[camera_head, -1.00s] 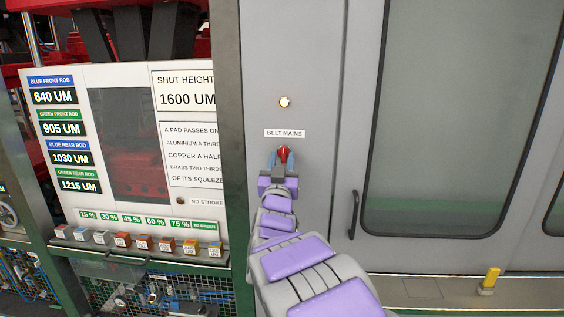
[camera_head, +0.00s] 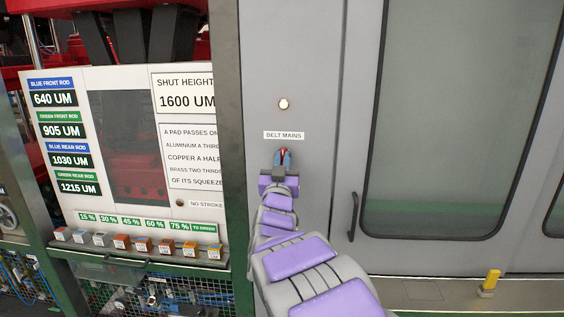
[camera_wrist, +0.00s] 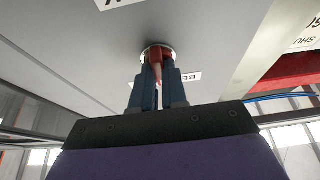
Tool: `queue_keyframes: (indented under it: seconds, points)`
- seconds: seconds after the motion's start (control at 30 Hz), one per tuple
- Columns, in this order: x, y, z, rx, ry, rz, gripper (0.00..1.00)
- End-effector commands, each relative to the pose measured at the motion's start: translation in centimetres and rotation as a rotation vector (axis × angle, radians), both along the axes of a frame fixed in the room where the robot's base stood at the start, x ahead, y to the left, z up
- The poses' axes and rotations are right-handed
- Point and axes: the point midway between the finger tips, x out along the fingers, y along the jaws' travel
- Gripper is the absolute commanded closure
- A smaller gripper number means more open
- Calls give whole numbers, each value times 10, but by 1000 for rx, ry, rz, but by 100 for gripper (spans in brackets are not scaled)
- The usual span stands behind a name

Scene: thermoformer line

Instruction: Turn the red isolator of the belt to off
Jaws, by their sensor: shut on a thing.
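The red isolator (camera_head: 284,152) sits on the grey cabinet panel under the "BELT MAINS" label (camera_head: 284,135). My gripper (camera_head: 283,160) is at the isolator, its two blue fingers on either side of the red handle. In the wrist view my gripper (camera_wrist: 157,88) is shut on the red handle (camera_wrist: 156,62), which stands out from a pale round plate on the panel. The fingers hide much of the isolator in the head view, and I cannot read any on or off marking.
A pale round lamp or button (camera_head: 284,104) is above the label. A glazed door (camera_head: 440,120) with a dark handle (camera_head: 352,215) is to the right. A press panel with gauge readouts and a row of coloured blocks (camera_head: 140,243) is to the left.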

Motion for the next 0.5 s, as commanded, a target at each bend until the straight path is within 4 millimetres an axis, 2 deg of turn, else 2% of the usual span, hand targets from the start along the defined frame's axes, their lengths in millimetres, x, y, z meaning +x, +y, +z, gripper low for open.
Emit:
queue_keyframes:
  seconds: [0.27,0.5]
  points:
    - [0,2,1,12,-1,3,100]
    - [-1,3,2,107,-6,3,100]
